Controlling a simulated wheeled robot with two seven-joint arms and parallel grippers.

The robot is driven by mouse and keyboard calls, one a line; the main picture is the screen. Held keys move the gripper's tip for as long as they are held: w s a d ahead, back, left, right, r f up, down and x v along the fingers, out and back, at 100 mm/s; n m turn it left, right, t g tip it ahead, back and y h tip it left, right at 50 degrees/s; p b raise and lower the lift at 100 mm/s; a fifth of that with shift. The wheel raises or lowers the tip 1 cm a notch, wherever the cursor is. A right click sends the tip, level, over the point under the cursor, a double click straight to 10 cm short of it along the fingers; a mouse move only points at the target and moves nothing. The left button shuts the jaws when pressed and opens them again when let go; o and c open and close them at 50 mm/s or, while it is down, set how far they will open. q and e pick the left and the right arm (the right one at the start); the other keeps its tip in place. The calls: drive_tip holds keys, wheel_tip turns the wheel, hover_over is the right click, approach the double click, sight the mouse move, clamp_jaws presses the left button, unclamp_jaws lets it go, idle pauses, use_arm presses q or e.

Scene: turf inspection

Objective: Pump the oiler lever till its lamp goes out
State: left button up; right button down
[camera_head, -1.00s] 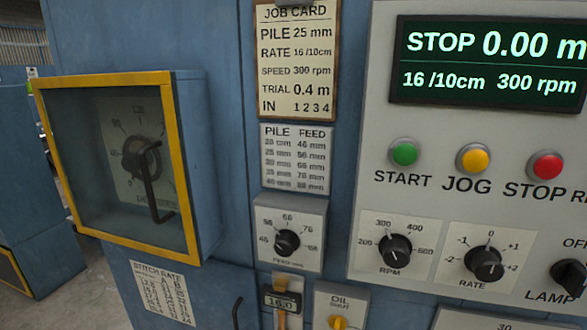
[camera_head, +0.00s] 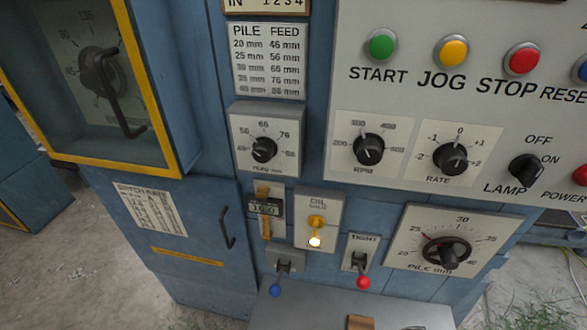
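Neither of my grippers is in view, and nothing touches the oiler.
A blue-knobbed lever (camera_head: 276,290) and a red-knobbed lever (camera_head: 363,282) stick out below the oiler, to its left and right. A grey ledge (camera_head: 290,312) lies beneath.

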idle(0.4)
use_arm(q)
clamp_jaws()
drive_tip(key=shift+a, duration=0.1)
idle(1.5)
